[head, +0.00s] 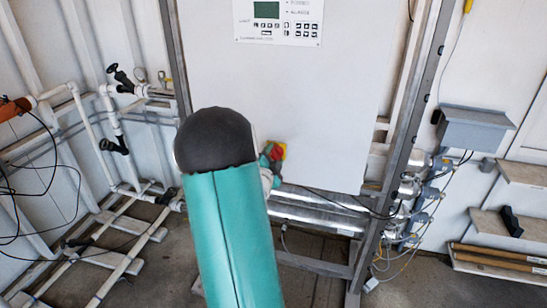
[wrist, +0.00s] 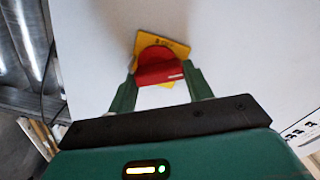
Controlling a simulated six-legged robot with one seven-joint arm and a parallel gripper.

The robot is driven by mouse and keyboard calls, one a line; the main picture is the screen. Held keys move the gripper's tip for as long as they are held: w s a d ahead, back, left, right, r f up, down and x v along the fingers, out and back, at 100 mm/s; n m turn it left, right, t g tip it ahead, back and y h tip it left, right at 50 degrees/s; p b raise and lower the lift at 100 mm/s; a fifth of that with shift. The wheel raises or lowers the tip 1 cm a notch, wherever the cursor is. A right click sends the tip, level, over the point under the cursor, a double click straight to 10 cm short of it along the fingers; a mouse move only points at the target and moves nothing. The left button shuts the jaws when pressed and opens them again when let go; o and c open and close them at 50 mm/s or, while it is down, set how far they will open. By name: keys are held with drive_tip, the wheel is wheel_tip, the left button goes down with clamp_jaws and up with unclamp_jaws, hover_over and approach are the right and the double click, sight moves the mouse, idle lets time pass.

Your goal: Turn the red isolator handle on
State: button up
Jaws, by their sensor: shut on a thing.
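The red isolator handle (wrist: 157,68) sits on a yellow plate (wrist: 178,48) fixed to the white cabinet door. In the wrist view my gripper (wrist: 158,80) has one green finger on each side of the handle and is shut on it. The handle's grip bar lies nearly level across that picture, slightly tilted. In the head view the red handle (head: 279,148) and a bit of yellow show just right of my arm's dark elbow. My arm hides most of my gripper (head: 271,157) there.
The white cabinet (head: 330,100) has a control panel (head: 278,22) at its top. A grey metal post (head: 407,130) stands right of it. White pipes (head: 90,130) with black valve handles run along the left wall. A grey box (head: 472,128) and shelves (head: 510,225) are at the right.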

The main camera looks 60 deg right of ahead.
drive_tip(key=shift+m, duration=0.3)
drive_tip(key=o, duration=1)
drive_tip(key=shift+c, duration=0.2)
drive_tip(key=s+a, duration=0.2)
drive_tip(key=a, duration=1.1)
drive_tip(key=shift+a, duration=0.3)
